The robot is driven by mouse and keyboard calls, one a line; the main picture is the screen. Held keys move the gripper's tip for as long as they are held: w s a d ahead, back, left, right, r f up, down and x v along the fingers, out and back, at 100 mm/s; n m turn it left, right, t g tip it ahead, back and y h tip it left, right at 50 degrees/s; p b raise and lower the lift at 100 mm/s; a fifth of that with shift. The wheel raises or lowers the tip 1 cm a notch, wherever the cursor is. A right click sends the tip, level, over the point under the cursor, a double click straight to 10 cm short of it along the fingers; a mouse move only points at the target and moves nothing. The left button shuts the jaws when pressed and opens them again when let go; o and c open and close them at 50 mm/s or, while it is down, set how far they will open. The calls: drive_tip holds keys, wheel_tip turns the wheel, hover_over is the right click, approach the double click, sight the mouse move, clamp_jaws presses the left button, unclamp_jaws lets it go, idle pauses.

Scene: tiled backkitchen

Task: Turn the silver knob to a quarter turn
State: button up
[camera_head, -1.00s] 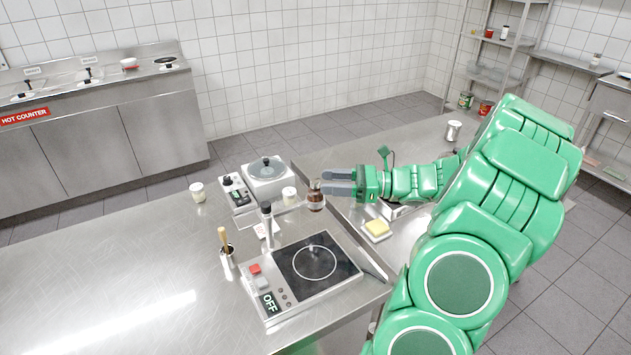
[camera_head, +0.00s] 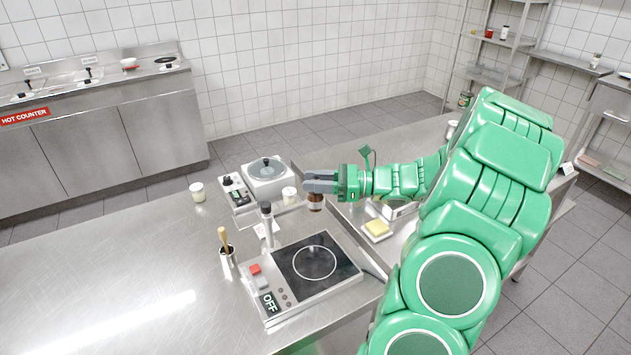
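My gripper (camera_head: 308,181) is above the middle of the steel counter and points left. Its two grey fingers look close together, and I cannot tell how wide the gap is. A small brown bottle (camera_head: 315,203) shows just below the fingers, its top hidden by them; I cannot tell whether they touch it. I cannot pick out the silver knob with certainty. Small round grey knobs (camera_head: 284,296) are on the front panel of the black cooktop (camera_head: 322,279), left of the glass. A black knob (camera_head: 227,180) is on the appliance with a round lid (camera_head: 266,170).
A yellow block on a tray (camera_head: 377,229) lies below my forearm. The counter's left part is clear.

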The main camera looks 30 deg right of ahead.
drive_tip(key=shift+r+m+t+h, duration=0.15)
drive_tip(key=shift+m+t+h, duration=0.35)
drive_tip(key=shift+t, duration=0.2)
drive_tip(key=shift+c, duration=0.4)
drive_tip(key=shift+a+m+t+h, duration=0.1)
drive_tip(key=shift+m+t+h, duration=1.3)
drive_tip(key=shift+t+h, duration=0.1)
drive_tip(key=shift+h, duration=0.1)
drive_tip(key=shift+m+t+h, duration=0.9)
drive_tip(key=shift+m+h, duration=0.2)
drive_tip(key=shift+h, duration=0.4)
drive_tip(key=o, duration=0.9)
drive_tip(key=shift+s, duration=0.1)
drive_tip(key=shift+v, duration=3.85)
